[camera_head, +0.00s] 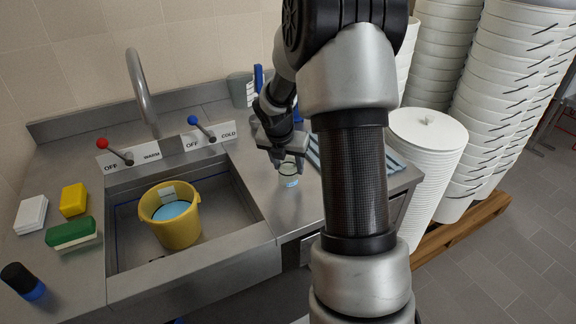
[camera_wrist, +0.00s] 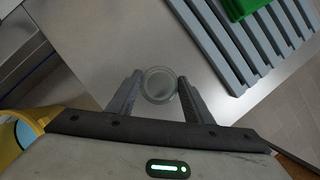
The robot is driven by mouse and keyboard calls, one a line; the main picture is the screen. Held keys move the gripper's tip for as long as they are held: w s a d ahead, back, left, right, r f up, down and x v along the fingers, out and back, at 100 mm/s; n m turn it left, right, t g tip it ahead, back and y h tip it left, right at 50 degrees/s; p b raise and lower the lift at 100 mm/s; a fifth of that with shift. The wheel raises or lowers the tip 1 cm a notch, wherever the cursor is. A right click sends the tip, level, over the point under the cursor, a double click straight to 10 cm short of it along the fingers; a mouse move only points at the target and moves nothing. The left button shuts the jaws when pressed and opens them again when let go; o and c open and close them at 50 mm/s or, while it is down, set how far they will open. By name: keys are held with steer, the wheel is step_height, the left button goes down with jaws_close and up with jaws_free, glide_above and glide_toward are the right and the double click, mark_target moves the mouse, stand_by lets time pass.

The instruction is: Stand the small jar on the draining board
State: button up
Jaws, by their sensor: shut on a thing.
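The small jar (camera_head: 289,178) is clear glass with a pale blue lower part. In the wrist view the jar (camera_wrist: 159,84) shows from above as a round rim between my two fingertips. My gripper (camera_head: 287,160) is shut on it, over the bare steel counter right of the sink; it also shows in the wrist view (camera_wrist: 158,90). I cannot tell whether the jar touches the counter. The draining board (camera_wrist: 247,58) is grey and slatted, apart from the jar to the upper right. In the head view the draining board (camera_head: 313,152) is largely hidden behind my arm.
A green item (camera_wrist: 238,8) sits on the draining board's far part. A yellow bucket (camera_head: 178,232) stands in the sink (camera_head: 236,222), left of my gripper. A grey cup (camera_head: 241,89) stands at the back. White bucket stacks (camera_head: 428,150) stand right of the counter.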

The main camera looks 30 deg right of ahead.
steer(key=o, duration=0.7)
steer(key=shift+f, duration=0.15)
steer(key=shift+c, duration=0.2)
steer(key=o, duration=0.4)
steer(key=shift+o, duration=0.2)
steer(key=shift+r, duration=0.4)
steer(key=p+v, duration=0.2)
steer(key=v, duration=0.9)
steer(key=shift+r, duration=0.25)
steer(key=shift+s+a, duration=0.1)
